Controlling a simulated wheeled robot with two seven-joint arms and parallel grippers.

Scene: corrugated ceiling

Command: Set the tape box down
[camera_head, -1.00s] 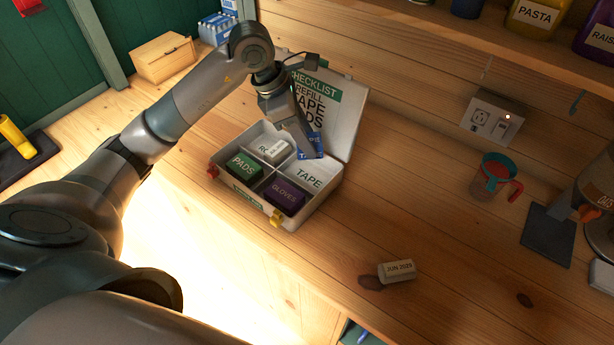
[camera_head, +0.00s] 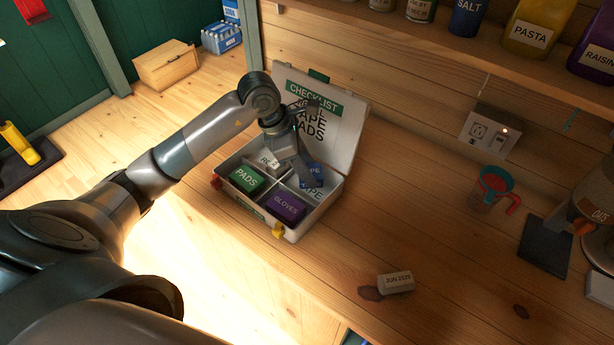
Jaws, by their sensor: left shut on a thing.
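The open kit case (camera_head: 296,236) stands on the wooden counter with its lid raised at the back. My left gripper (camera_head: 307,180) is inside the case's outline, shut on the blue tape box (camera_head: 316,172). The box is at the case's right side, just behind the compartment marked TAPE, whose label (camera_head: 313,192) is partly covered. I cannot tell whether the box touches the case floor. A green PADS box (camera_head: 246,179) and a purple GLOVES box (camera_head: 286,207) sit in front compartments. A whitish roll (camera_head: 268,162) lies in the back left one. My right gripper is out of view.
The upright lid (camera_head: 340,128) with its checklist stands close behind my gripper. A measuring cup (camera_head: 490,188) stands at the right. The counter between is clear.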

